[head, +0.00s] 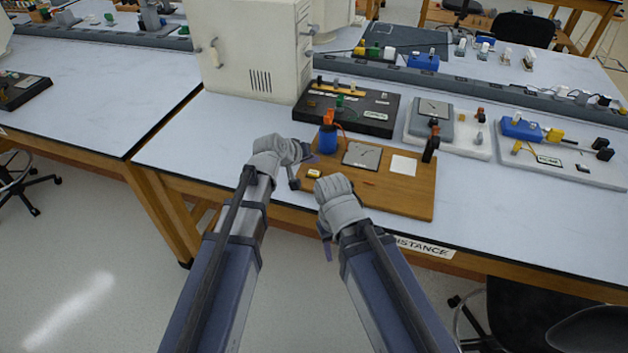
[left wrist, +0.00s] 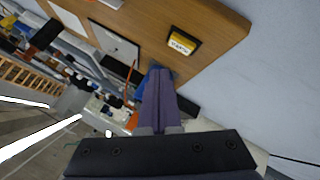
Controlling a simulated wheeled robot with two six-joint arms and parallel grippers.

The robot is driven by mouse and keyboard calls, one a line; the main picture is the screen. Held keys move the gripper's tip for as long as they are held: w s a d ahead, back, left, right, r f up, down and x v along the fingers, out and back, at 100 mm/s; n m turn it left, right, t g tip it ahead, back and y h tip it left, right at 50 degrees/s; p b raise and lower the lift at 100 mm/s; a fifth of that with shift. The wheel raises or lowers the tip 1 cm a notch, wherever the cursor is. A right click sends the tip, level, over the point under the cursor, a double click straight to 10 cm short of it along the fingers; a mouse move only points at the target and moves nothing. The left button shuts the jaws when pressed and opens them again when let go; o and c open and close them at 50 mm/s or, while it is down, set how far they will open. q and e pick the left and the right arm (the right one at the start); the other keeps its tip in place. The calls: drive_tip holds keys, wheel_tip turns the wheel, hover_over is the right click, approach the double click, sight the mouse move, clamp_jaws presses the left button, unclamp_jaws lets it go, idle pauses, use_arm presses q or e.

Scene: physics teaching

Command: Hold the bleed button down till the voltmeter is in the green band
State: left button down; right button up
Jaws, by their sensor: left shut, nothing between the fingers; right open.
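A wooden board (head: 395,197) lies near the bench's front edge. It carries the voltmeter (head: 362,155), a blue cylinder (head: 327,140) and the small yellow-topped bleed button (head: 314,174). My left gripper (head: 308,157) is shut and empty above the board's left end, between the cylinder and the button. In the left wrist view its closed fingers (left wrist: 158,80) point past the button (left wrist: 183,42), apart from it in the picture. The voltmeter (left wrist: 114,43) shows there too, its needle too small to read. My right gripper (head: 327,245) is open and low at the board's front edge.
A white card (head: 403,166) and a dark upright part (head: 430,150) are on the board. A black box (head: 347,108) and a white cabinet (head: 255,55) stand behind. Other apparatus (head: 450,130) is to the right. The bench left of the board is clear.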

use_arm(q)
drive_tip(key=shift+f+b, duration=0.7)
drive_tip(key=shift+f, duration=0.5)
use_arm(e)
drive_tip(key=shift+f, duration=1.2)
use_arm(q)
drive_tip(key=shift+f+b, duration=0.4)
drive_tip(key=shift+f, duration=0.05)
use_arm(e)
drive_tip(key=shift+f, duration=0.4)
use_arm(q)
drive_tip(key=shift+f+b, duration=0.35)
drive_tip(key=shift+b, duration=0.05)
use_arm(e)
drive_tip(key=shift+f, duration=0.4)
drive_tip(key=shift+r, duration=0.1)
idle(2.7)
use_arm(q)
drive_tip(key=shift+r+p, duration=0.85)
use_arm(e)
drive_tip(key=shift+r, duration=0.75)
use_arm(q)
drive_tip(key=shift+r, duration=0.1)
use_arm(e)
drive_tip(key=shift+r, duration=0.1)
